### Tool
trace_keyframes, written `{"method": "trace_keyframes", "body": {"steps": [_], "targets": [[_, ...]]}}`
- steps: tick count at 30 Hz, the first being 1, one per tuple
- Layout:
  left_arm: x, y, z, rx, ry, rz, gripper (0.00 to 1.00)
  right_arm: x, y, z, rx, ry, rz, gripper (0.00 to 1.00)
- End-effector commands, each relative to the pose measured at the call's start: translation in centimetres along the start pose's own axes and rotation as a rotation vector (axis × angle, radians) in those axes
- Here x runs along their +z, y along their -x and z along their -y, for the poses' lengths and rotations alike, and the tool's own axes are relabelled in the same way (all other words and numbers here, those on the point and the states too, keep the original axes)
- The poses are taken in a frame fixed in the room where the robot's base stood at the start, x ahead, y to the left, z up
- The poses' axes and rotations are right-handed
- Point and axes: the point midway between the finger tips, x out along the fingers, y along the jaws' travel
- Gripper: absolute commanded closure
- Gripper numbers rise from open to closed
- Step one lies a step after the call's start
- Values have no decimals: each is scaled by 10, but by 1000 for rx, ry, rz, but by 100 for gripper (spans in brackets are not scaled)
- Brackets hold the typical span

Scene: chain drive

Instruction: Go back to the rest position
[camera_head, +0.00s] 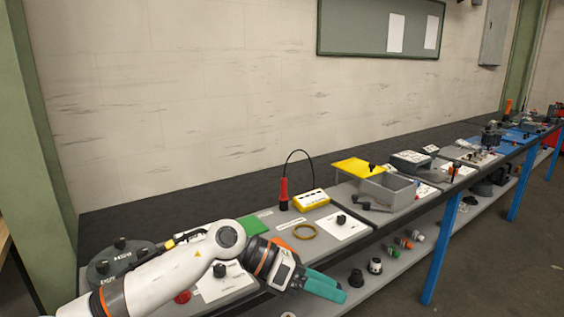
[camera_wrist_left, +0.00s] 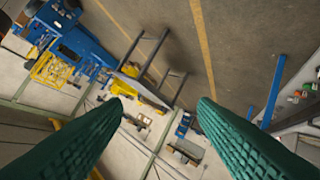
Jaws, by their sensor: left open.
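My left gripper (camera_head: 325,285) has teal fingers and hangs past the front edge of the bench, at the end of my white left arm. In the left wrist view its two fingers (camera_wrist_left: 160,110) stand wide apart with nothing between them. Below and beyond them show floor and distant equipment. My right gripper is in neither view. On the bench (camera_head: 262,222), a brown ring (camera_head: 304,231) lies flat to the left of a white sheet with a black knob (camera_head: 341,219). My arm hides part of the near left bench.
A red probe (camera_head: 284,194) with a black cable stands by a yellow box (camera_head: 311,199). A lower shelf (camera_head: 400,253) holds several small parts. Blue legs (camera_head: 441,249) support the bench; floor on the right is free.

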Motion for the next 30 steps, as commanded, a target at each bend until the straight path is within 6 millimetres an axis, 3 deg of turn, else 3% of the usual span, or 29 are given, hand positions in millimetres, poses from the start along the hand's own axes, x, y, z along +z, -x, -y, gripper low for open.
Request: {"method": "trace_keyframes", "body": {"steps": [1,2,5,8,11,14,18,21,25,26,30], "targets": [[-9,-15,-18,82,84,-165,47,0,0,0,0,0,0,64],[-17,-17,-26,119,139,-266,47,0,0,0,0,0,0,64],[-40,-9,-40,223,355,-590,47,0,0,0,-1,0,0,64],[-48,19,-34,294,616,-900,47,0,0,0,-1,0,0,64],[-33,55,-10,326,913,-1189,47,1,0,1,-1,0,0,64],[11,89,21,317,1236,-1454,47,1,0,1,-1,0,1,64],[107,120,54,234,1699,-1763,47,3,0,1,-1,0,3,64],[184,128,58,131,2001,-1925,47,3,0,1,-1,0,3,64],[275,127,40,-41,2346,-2071,47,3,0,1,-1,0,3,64],[291,126,34,77,-2333,2027,47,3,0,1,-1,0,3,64],[350,122,3,210,-2211,1806,47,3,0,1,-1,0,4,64]]}}
